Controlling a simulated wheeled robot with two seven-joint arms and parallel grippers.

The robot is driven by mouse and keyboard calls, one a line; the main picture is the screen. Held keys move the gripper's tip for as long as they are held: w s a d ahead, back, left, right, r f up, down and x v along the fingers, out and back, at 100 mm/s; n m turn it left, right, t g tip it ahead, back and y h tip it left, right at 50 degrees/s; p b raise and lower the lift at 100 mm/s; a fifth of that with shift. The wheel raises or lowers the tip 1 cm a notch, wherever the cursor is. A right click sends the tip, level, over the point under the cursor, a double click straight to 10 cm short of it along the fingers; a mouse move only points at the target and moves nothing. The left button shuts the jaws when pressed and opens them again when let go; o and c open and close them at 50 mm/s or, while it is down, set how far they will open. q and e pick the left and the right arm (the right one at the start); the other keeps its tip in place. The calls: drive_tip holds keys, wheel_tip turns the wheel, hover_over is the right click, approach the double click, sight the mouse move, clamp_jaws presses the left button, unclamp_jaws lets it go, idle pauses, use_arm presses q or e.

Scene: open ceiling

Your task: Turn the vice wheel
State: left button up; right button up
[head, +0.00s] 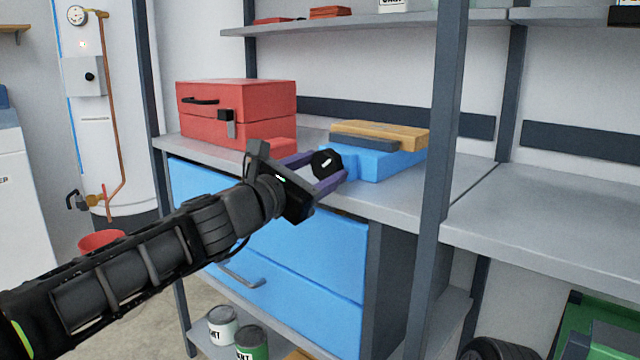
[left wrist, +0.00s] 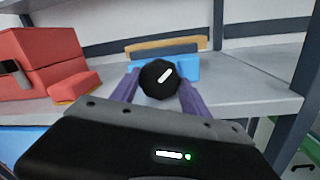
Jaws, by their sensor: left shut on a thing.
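The vice (head: 385,164) is blue with a wooden block on top and sits on the grey workbench near its front edge. Its wheel (head: 326,163) is a black disc with a white mark, facing the front. My left gripper (head: 328,168) has its purple fingers on either side of the wheel and is shut on it. In the left wrist view the wheel (left wrist: 158,80) sits between the two fingers, its white mark slanting up to the right. The vice body (left wrist: 185,68) shows behind it. My right gripper is not in view.
A red toolbox (head: 235,112) stands on the bench left of the vice, with a small red block beside it. A dark upright post (head: 443,130) rises at the bench front, right of the vice. Blue drawers (head: 300,262) lie below.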

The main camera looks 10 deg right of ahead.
use_arm(q)
drive_tip(key=o, duration=1.4)
drive_tip(key=shift+c, duration=0.2)
